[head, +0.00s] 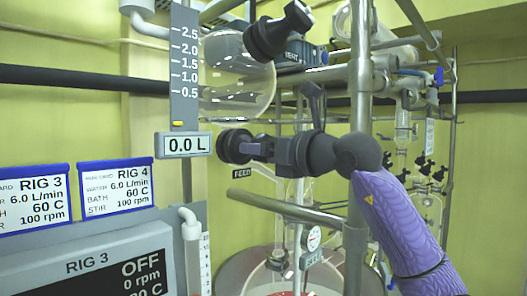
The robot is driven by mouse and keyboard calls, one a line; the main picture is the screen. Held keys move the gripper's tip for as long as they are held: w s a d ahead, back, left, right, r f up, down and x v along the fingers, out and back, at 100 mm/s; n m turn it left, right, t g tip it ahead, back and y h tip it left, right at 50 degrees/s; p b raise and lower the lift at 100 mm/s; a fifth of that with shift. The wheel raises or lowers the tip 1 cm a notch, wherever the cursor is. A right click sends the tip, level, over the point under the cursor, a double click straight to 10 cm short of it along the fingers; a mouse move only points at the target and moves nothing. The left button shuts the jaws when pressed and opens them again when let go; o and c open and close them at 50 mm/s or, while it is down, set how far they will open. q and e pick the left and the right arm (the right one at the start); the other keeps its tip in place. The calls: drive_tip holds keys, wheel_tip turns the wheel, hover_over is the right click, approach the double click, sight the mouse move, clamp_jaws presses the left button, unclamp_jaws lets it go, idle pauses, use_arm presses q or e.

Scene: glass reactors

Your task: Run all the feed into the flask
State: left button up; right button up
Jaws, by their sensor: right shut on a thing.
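My right gripper (260,150) comes in from the right on a purple arm. It is shut on a black round knob (233,146) just above a small FEED label (240,173). A clear round glass vessel (235,75) hangs above the knob, beside a grey scale (184,75) marked 0.5 to 2.5. The display (185,144) under the scale reads 0.0 L. I cannot make out a clear liquid level in the vessel. Part of a large glass flask (258,285) shows at the bottom, with some red low in it. My left gripper is out of view.
A steel post (361,80) and crossing rods stand close by my right wrist. A grey RIG 3 panel (110,265) reading OFF, 0 rpm, and two RIG cards (117,187) are at left. Glassware with black taps (425,170) stands at right. A second black fitting (278,32) is above.

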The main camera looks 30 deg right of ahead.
drive_tip(key=m, duration=0.4)
drive_tip(key=shift+a+f+m, duration=0.1)
drive_tip(key=shift+f+m, duration=0.05)
drive_tip(key=shift+m, duration=0.15)
drive_tip(key=m, duration=0.4)
drive_tip(key=shift+b, duration=0.4)
drive_tip(key=m, duration=0.9)
drive_tip(key=shift+m, duration=0.3)
drive_tip(key=m, duration=0.4)
drive_tip(key=shift+b, duration=0.3)
drive_tip(key=m, duration=0.9)
drive_tip(key=shift+r+m, duration=0.2)
drive_tip(key=shift+m, duration=2)
drive_tip(key=shift+m, duration=0.3)
